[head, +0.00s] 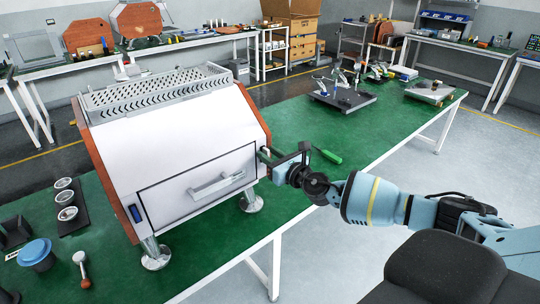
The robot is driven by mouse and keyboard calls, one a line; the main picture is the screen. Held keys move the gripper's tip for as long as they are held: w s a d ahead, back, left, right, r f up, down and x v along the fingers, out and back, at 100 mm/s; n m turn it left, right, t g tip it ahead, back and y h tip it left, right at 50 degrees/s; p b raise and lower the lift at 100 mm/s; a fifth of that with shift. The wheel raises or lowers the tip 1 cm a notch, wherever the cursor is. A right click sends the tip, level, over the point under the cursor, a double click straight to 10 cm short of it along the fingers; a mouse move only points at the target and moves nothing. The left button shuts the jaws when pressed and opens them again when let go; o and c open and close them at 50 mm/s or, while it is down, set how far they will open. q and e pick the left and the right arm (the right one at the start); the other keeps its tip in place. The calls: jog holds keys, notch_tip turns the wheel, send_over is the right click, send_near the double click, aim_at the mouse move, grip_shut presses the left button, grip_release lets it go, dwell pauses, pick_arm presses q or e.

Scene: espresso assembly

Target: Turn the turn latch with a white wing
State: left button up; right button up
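The white espresso machine (190,140) stands on the green table, with a drawer-like front panel and reddish-brown side panels. A small pale piece (265,152) shows at its right side, by my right gripper. It may be the white wing of the turn latch, but it is too small and too covered to be sure. My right gripper (268,160) reaches in from the right, with its fingers at the machine's right side. I cannot tell whether the fingers are apart, shut, or touching the latch. My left gripper is not in view.
A green-handled tool (331,157) lies just beyond my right gripper. A dark board with parts (342,100) is further back on the green table (290,118). At the left are a cup rack (76,212), a blue round container (38,256) and a tamper-like tool (82,268).

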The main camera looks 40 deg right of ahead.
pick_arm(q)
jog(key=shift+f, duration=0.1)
pick_arm(e)
grip_shut()
